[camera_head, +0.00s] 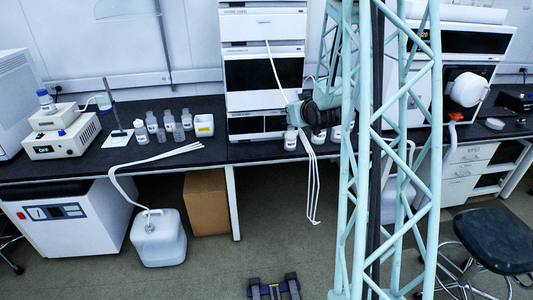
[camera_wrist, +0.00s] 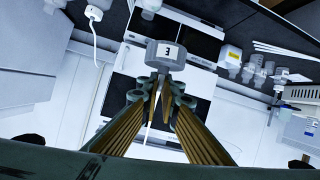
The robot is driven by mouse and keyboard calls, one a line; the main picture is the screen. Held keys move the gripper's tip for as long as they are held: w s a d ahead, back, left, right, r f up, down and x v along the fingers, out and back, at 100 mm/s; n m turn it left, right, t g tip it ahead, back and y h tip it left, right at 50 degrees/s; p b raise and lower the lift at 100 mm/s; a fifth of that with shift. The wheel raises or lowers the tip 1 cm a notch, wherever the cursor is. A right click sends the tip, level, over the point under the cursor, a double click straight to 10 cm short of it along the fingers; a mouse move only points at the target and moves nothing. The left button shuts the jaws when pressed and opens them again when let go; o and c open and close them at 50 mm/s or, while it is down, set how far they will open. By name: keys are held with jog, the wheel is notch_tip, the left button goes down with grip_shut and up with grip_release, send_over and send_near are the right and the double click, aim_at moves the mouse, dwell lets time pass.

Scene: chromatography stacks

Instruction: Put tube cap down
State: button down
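In the head view, my gripper (camera_head: 301,113) is at the front of the chromatography stack (camera_head: 262,75), above the bench edge. A white tube (camera_head: 274,68) runs down the stack front toward my gripper.
Several clear bottles (camera_head: 169,120) and a yellow-labelled container (camera_head: 204,126) stand left. White tubes (camera_head: 313,185) hang over the bench edge. My lattice column blocks part of the view.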

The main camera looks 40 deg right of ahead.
jog(key=w+a+f+n+y+b, duration=0.1)
jog(key=w+a+f, duration=0.1)
jog(key=f, duration=0.9)
jog(key=w+a+f+n+t+y+b, duration=0.1)
jog(key=w+f, duration=0.4)
jog(key=f, duration=0.7)
jog(key=shift+w+a+y+b, duration=0.35)
jog(key=shift+a+y, duration=0.2)
jog(key=shift+y, duration=0.15)
jog(key=shift+s+p, duration=0.15)
jog(key=shift+p, duration=0.3)
